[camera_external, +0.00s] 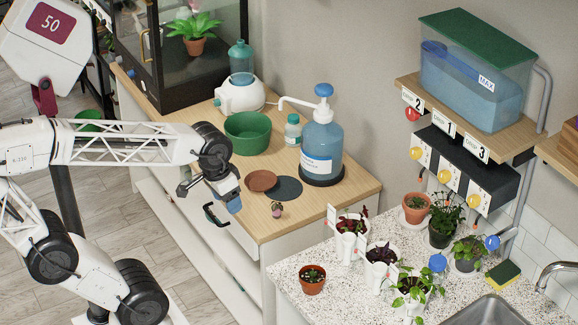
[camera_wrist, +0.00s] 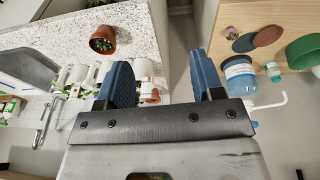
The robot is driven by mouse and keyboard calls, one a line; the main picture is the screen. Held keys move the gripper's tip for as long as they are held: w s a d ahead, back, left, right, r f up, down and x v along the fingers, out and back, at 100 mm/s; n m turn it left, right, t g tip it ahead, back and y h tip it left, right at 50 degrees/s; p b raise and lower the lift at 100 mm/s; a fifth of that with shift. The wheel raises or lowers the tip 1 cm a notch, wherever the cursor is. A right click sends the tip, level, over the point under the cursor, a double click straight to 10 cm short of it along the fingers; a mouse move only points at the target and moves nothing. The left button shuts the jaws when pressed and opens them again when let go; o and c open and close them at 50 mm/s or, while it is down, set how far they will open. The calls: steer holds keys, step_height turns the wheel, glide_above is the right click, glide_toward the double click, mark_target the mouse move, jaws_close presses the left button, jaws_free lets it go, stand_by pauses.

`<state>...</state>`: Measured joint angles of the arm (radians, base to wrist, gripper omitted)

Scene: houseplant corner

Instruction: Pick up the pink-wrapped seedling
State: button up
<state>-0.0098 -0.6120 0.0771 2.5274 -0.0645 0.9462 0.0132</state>
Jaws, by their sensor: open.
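The pink-wrapped seedling (camera_external: 277,210) is a tiny plant with a pinkish base. It stands on the wooden counter near its front edge, in front of the dark round mat. In the wrist view it shows small at the upper right (camera_wrist: 231,32), outside the fingers. My gripper (camera_external: 224,208) hangs off the counter's front edge, left of the seedling and apart from it. In the wrist view its two blue fingers (camera_wrist: 162,72) are spread with nothing between them.
A brown saucer (camera_external: 262,181) and a dark mat (camera_external: 287,188) lie behind the seedling. A blue pump bottle (camera_external: 322,145) and green bowl (camera_external: 247,133) stand farther back. A speckled counter (camera_external: 330,293) at right holds several potted plants, including a terracotta pot (camera_external: 312,281).

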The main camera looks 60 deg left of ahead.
steer(key=w+a+f+n+t+h, duration=0.2)
steer(key=w+a+f+n+h, duration=0.2)
steer(key=w+f+n+h, duration=0.8)
steer(key=n+t+y, duration=0.8)
steer(key=n, duration=1.2)
glide_toward(277, 207)
steer(key=shift+w+d+f, duration=0.25)
steer(key=shift+w+f, duration=0.15)
steer(key=shift+f, duration=0.05)
steer(key=shift+w+d+f, duration=0.25)
steer(key=shift+w+f, duration=0.2)
steer(key=shift+w, duration=0.1)
steer(key=shift+w+d+f+t, duration=0.15)
steer(key=shift+w+d+f, duration=0.1)
steer(key=shift+w, duration=0.25)
steer(key=shift+w+d+f+t, duration=0.15)
steer(key=shift+w+f, duration=0.1)
steer(key=shift+w, duration=0.3)
steer(key=shift+w, duration=0.15)
steer(key=shift+f+x, duration=0.1)
steer(key=shift+x, duration=1.15)
steer(key=shift+f+x, duration=0.15)
steer(key=shift+x, duration=1.1)
